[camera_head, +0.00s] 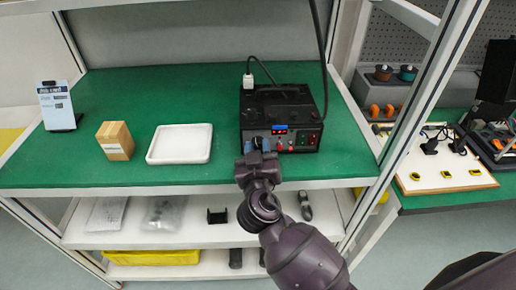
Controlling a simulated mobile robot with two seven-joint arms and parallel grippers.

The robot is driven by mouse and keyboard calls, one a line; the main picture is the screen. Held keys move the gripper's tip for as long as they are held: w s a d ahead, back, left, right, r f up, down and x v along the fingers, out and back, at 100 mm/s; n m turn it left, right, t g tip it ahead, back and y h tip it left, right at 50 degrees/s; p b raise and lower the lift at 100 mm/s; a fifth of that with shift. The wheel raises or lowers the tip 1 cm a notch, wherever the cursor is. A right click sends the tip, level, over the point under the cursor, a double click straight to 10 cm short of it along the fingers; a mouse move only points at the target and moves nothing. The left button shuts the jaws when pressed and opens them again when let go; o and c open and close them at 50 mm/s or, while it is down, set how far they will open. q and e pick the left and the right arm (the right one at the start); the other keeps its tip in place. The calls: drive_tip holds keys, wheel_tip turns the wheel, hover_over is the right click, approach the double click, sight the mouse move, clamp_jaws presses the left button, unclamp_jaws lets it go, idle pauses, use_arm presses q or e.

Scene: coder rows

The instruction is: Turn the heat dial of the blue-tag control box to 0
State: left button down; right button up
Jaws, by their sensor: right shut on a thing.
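The black control box (262,112) stands on the green shelf top, right of the middle. My right gripper (257,146) reaches up from below to the left part of the front panel. Its blue-grey fingertips are shut on the heat dial (257,141), which is mostly hidden between them. The dial's setting cannot be read. My left gripper is not in view.
A white tray (152,156), a cardboard box (106,141) and a sign stand (57,106) are to the left on the green shelf top (200,84). A black cable hangs down behind the control box. A shelf post (400,130) rises at the right.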

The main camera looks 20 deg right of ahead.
drive_tip(key=shift+f, duration=0.1)
drive_tip(key=o, duration=0.6)
drive_tip(key=shift+o, duration=0.2)
drive_tip(key=shift+s, duration=0.15)
drive_tip(key=b+v, duration=0.1)
drive_tip(key=v, duration=0.9)
drive_tip(key=shift+s, duration=0.3)
